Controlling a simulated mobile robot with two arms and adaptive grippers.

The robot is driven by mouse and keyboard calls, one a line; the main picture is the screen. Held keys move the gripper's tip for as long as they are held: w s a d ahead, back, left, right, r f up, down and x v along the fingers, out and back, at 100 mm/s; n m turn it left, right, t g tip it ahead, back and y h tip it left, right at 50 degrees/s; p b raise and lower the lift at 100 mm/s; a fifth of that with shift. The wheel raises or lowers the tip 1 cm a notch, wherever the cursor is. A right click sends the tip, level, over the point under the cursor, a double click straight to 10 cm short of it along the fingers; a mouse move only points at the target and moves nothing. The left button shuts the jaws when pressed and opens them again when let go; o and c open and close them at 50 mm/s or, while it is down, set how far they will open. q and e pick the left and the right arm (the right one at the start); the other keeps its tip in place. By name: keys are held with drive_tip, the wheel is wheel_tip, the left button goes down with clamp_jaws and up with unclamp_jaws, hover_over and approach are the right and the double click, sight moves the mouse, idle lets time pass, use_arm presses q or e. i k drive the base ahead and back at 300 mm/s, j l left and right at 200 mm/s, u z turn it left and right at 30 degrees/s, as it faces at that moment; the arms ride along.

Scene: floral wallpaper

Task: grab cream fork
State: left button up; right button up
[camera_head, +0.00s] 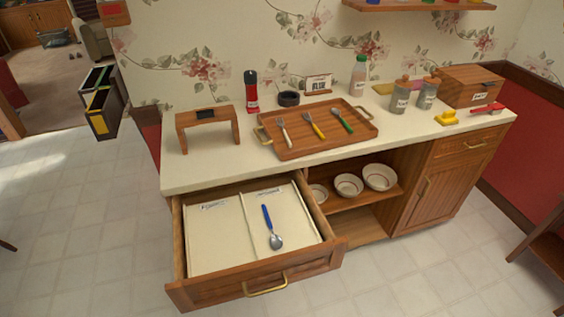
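The cream fork (284,132) lies on the wooden tray (289,153) on the counter, at the left of the utensils there. To its right on the tray lie a yellow-handled utensil (315,126) and a green-handled utensil (342,120). The drawer (219,236) below is pulled open. It has two compartments, and a blue-handled spoon (268,226) lies in the right one. The left compartment looks empty. Neither of my grippers shows in the head view.
A small wooden stand (208,117), a red pepper mill (251,92) and a dark round dish (288,99) stand left of and behind the tray. A bottle (359,75), canisters (400,97) and a wooden box (470,88) stand to the right. The open drawer juts out in front.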

sight(280, 125)
drive_tip(key=i+l+u, duration=0.1)
drive_tip(key=l, duration=0.3)
drive_tip(key=i+l, duration=0.15)
drive_tip(key=l, duration=0.3)
drive_tip(key=i+l+u, duration=0.15)
drive_tip(key=l, duration=0.25)
drive_tip(key=i+l, duration=0.1)
drive_tip(key=l, duration=0.3)
drive_tip(key=i+l+u, duration=0.15)
drive_tip(key=l, duration=0.3)
drive_tip(key=k, duration=0.05)
